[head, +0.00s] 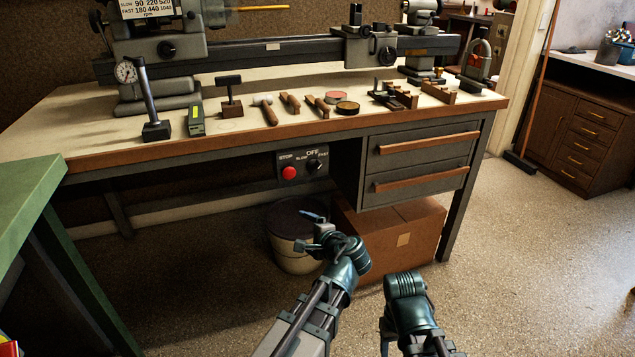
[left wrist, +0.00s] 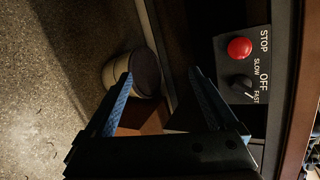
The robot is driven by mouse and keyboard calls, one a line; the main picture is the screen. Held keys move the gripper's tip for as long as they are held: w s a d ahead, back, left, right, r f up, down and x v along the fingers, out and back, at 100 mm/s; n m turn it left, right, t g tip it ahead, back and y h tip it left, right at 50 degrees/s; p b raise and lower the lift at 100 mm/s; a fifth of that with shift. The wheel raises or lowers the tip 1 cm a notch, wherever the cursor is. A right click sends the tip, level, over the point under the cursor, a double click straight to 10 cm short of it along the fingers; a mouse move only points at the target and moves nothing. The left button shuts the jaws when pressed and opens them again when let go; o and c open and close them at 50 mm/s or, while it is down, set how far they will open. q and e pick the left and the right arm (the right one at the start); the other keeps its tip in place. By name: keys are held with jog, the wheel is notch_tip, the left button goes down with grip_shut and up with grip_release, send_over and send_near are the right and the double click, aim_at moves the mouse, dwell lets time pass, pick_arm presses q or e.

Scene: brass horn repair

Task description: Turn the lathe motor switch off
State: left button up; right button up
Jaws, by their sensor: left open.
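The lathe motor switch is a black knob (head: 315,165) on a dark control box (head: 296,181) hung under the bench's front edge. It sits right of a red STOP button (head: 289,173), with SLOW, OFF and FAST printed around it. The knob (left wrist: 240,83) also shows in the left wrist view, its pale pointer line turned toward FAST. My left gripper (head: 309,231) is open and empty, below the box and apart from it. Its blue fingers (left wrist: 160,76) frame the left wrist view, with the box off to their right. My right arm shows at the bottom, but its gripper does not.
A lidded bucket (head: 290,255) and a cardboard box (head: 415,240) stand under the workbench (head: 225,148). Drawers (head: 422,160) with wooden handles are right of the control box. Tools lie on the bench top. A green table (head: 30,190) stands at left. The floor at right is clear.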

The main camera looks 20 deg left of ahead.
aim_at(317, 170)
pick_arm(q)
jog(key=w+d+r+m+t, duration=0.4)
jog(key=d+r+m+t, duration=0.25)
jog(key=r+m, duration=0.2)
jog(key=shift+n+g, duration=0.35)
jog(key=shift+n, duration=0.2)
jog(key=x, duration=1.4)
jog(key=shift+d+r, duration=0.1)
jog(key=shift+r, duration=0.1)
